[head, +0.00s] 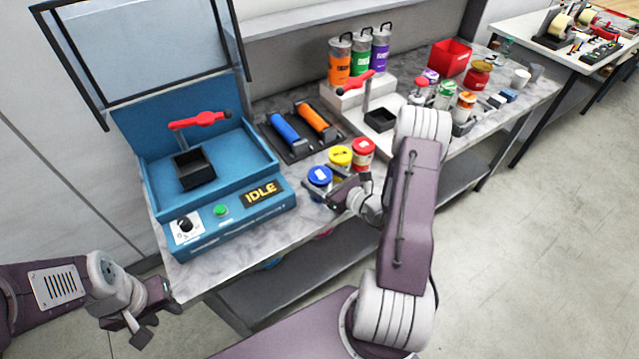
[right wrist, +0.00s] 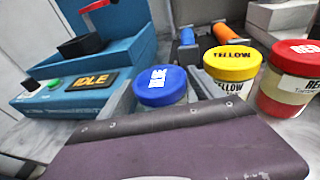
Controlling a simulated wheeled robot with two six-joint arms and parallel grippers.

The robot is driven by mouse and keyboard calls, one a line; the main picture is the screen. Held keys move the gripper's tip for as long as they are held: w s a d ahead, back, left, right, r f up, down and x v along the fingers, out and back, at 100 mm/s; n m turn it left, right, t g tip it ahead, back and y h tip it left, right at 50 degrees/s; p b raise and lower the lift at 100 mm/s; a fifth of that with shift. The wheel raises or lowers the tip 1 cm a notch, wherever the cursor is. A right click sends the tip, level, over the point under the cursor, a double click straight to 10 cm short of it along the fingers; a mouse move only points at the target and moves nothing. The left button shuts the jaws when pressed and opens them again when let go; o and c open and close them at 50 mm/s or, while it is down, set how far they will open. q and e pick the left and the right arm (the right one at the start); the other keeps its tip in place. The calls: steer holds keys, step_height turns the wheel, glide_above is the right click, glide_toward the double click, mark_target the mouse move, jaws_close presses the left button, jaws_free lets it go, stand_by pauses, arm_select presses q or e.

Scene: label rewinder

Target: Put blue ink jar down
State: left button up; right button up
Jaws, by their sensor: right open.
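The blue ink jar (head: 320,177) stands upright on the marble bench, just right of the blue machine; its lid also shows in the right wrist view (right wrist: 160,83). My right gripper (head: 338,187) is open at the jar, with one finger on either side of it in the right wrist view. Whether the fingers touch the jar cannot be told, and its lower part is hidden. My left gripper (head: 152,312) is open and empty, low in front of the bench's left end.
A yellow jar (head: 341,156) and a red jar (head: 363,150) stand close to the right of the blue jar. The blue machine (head: 222,225) reads IDLE. Two rollers lie on a dark tray (head: 298,151) behind. The bench's front edge is close to the blue jar.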

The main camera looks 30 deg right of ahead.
mark_target(312, 170)
steer(key=shift+x, duration=1.65)
steer(key=shift+r, duration=0.1)
jaws_close()
steer(key=shift+d+r, duration=0.1)
steer(key=shift+r, duration=0.4)
step_height(312, 170, up, 3)
steer(key=shift+f, duration=0.15)
steer(key=s+d+r, duration=0.7)
steer(key=s+d, duration=0.1)
steer(key=shift+d+b, duration=0.25)
steer(key=shift+b, duration=0.1)
